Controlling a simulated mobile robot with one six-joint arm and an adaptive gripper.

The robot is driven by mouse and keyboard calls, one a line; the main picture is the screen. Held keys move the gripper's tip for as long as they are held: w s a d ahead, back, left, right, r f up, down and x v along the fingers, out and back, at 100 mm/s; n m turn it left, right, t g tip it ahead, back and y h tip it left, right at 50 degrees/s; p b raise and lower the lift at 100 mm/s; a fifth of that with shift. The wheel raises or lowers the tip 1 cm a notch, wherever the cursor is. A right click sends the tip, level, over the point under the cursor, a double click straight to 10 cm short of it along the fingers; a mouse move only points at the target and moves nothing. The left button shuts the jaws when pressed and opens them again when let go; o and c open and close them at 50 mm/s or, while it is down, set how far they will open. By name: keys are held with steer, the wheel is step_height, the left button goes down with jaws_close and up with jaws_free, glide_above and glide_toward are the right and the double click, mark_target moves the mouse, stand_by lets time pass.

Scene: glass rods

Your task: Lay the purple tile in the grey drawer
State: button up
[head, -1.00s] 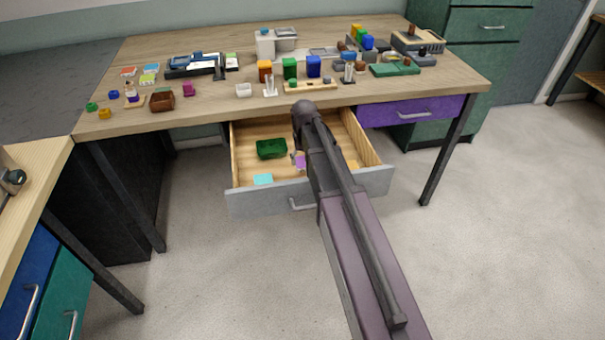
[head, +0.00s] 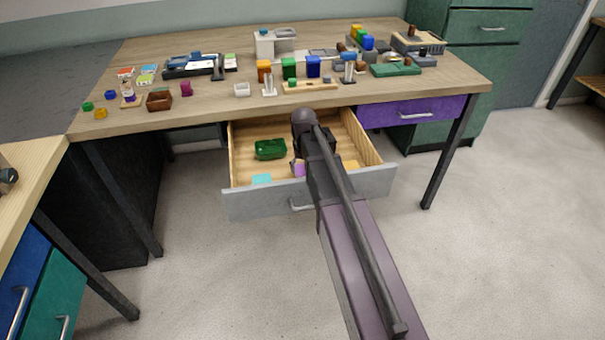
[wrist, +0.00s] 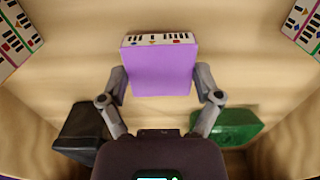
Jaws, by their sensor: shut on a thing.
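The grey drawer (head: 331,191) stands open under the table, with a wooden inside. The purple tile (wrist: 160,72) is between the two fingers of my gripper (wrist: 160,84), which is shut on it at its left and right sides. A white printed strip runs along the tile's far edge in the wrist view. In the head view the tile (head: 299,169) shows as a small purple patch inside the drawer's outline, behind its front. My arm hides part of the drawer and most of the gripper there. I cannot tell whether the tile touches the drawer floor.
A green container (head: 270,149) is in the drawer; it also shows in the wrist view (wrist: 226,128). A dark box (wrist: 82,132) shows at left there. A closed purple drawer (head: 411,111) is to the right.

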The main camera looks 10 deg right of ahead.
mark_target(303, 169)
steer(key=shift+f+b, duration=0.3)
steer(key=shift+f, duration=0.2)
steer(key=o, duration=1)
steer(key=shift+o, duration=0.2)
steer(key=shift+r, duration=0.15)
step_height(303, 169, up, 12)
steer(key=p, duration=1.2)
steer(key=s, duration=1.9)
steer(key=shift+w+a, duration=0.1)
